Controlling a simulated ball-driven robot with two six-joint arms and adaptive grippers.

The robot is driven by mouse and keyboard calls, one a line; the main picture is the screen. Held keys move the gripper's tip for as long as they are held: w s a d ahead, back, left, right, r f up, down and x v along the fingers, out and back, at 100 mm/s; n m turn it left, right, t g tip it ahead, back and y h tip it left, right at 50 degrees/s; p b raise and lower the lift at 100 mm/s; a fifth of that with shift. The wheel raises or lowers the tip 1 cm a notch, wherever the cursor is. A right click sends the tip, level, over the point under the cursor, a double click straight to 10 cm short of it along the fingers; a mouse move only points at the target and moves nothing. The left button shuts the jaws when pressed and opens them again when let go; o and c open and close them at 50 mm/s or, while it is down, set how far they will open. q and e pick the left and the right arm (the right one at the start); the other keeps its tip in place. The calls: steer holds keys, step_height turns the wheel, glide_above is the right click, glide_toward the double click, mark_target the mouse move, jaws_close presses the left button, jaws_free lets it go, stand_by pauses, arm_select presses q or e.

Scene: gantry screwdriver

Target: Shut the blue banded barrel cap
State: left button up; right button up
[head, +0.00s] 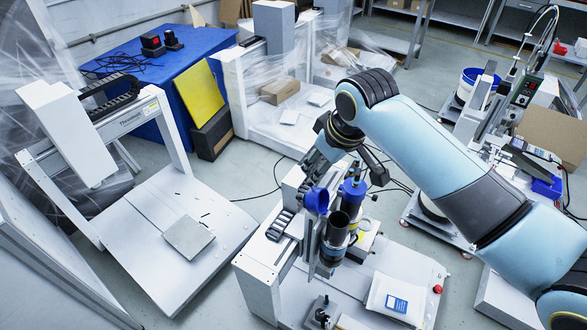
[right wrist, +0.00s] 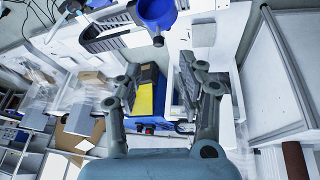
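The blue cap (head: 316,201) stands tipped up beside the open top of a dark barrel (head: 337,232) on the gantry machine in the head view. The barrel is upright and its mouth is uncovered. The cap also shows as a blue ring at the top edge of the right wrist view (right wrist: 156,14). My right gripper (head: 316,165) is just above and behind the cap in the head view. In the right wrist view its two fingers (right wrist: 160,78) are spread, with nothing held between them. My left gripper is not in view.
A second blue-topped cylinder (head: 354,190) stands close behind the barrel. A white pouch with a blue label (head: 397,299) lies on the machine base at right. Another white gantry (head: 130,135) stands at left, and a blue table (head: 165,75) behind it.

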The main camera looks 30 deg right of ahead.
mark_target(311, 182)
steer(key=b+x, duration=0.2)
steer(key=x, duration=0.8)
steer(key=shift+w+d+f, duration=0.1)
steer(key=shift+f, duration=0.05)
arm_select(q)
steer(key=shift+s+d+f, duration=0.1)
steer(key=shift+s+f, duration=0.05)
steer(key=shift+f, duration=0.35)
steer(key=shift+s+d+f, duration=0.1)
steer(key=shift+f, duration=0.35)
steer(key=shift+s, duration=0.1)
arm_select(e)
steer(key=shift+c, duration=1.1)
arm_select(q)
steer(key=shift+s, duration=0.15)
arm_select(e)
jaws_close()
